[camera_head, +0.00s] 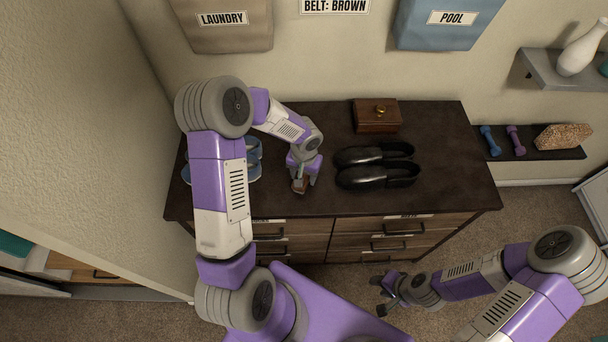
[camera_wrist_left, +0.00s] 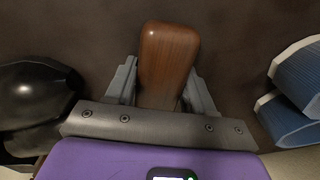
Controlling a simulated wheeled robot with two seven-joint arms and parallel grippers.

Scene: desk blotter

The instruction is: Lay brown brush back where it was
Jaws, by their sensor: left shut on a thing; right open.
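The brown brush (camera_wrist_left: 168,58) is between the fingers of my left gripper (camera_wrist_left: 162,90), which is shut on it. In the left wrist view its smooth wooden top shows; its underside is hidden. In the head view the brush (camera_head: 299,185) shows under my left gripper (camera_head: 304,178), over the dark dresser top (camera_head: 300,120), between blue shoes and black shoes. I cannot tell whether it touches the surface. My right gripper (camera_head: 383,294) is open and empty, low in front of the dresser.
Black shoes (camera_head: 375,176) lie right of the left gripper, blue shoes (camera_head: 250,160) left of it, partly behind my arm. A wooden box (camera_head: 377,115) stands at the back. The dresser top's right part is clear. Labelled bags, including a blue one (camera_head: 445,22), hang above.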

